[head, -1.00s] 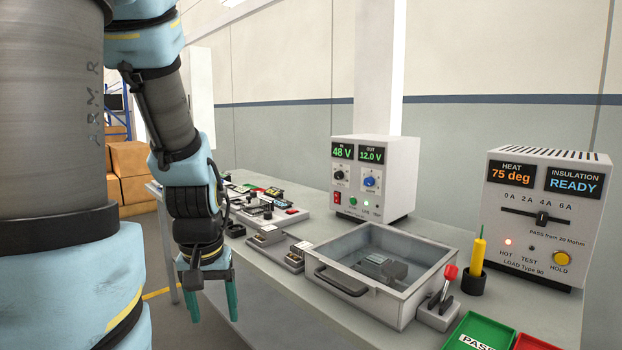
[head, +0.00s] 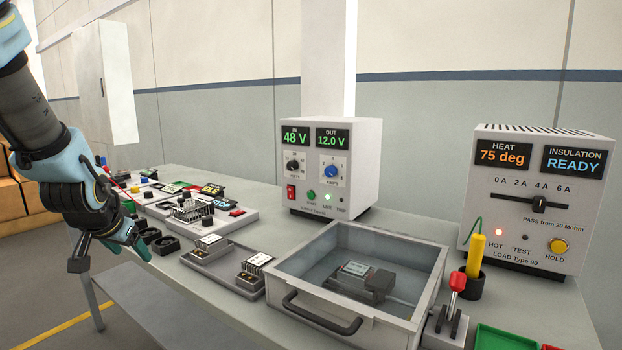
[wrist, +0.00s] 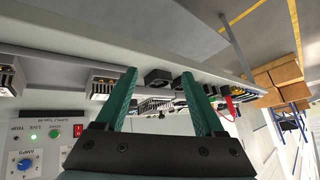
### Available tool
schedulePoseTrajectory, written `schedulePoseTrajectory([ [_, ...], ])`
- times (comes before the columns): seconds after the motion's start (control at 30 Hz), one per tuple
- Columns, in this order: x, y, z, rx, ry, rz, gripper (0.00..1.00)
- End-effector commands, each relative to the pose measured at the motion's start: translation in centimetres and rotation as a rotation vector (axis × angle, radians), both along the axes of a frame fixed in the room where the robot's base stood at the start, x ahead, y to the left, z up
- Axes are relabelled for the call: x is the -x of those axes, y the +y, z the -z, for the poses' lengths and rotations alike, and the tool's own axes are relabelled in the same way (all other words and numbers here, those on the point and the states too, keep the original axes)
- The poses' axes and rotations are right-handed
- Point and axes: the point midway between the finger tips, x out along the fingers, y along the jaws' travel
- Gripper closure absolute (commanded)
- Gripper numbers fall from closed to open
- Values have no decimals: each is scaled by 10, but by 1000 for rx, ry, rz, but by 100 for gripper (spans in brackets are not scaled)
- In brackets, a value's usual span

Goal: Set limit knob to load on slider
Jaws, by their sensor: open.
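The supply box (head: 340,165) stands at the back of the bench, its displays showing 48 V in and 12.0 V out. Its blue knob (head: 334,168), labelled AMPS, sits right of a black knob (head: 293,166). The blue knob also shows in the wrist view (wrist: 24,164); its exact setting is too small to read. The load box (head: 541,200) at the right has a slider (head: 539,204) standing at about the 4 A mark. My gripper (wrist: 158,76) is open and empty, left of the supply box and well apart from it.
An open grey metal tray (head: 372,325) with a black handle holds a small module. A red-handled lever (head: 457,280) and a yellow probe (head: 475,255) stand right of it. Fixtures and small parts (head: 200,210) line the bench on the left. Free floor lies left.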

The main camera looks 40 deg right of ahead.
Motion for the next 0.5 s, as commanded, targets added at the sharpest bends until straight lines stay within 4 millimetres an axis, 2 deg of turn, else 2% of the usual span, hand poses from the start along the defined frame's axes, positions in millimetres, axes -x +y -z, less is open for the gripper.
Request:
schedulePoseTrajectory([
  [0.03,-6,-25,2,7,-48,64,30],
  [0.13,-17,-76,-6,29,-163,197,30],
  [0.17,-18,-94,-8,37,-202,240,30],
  [0.27,-17,-162,-19,77,-348,401,30],
  [0.33,-7,-220,-30,120,-476,533,30],
  [0.4,14,-279,-42,173,-610,663,30],
  [0.5,50,-345,-61,256,-779,806,30],
])
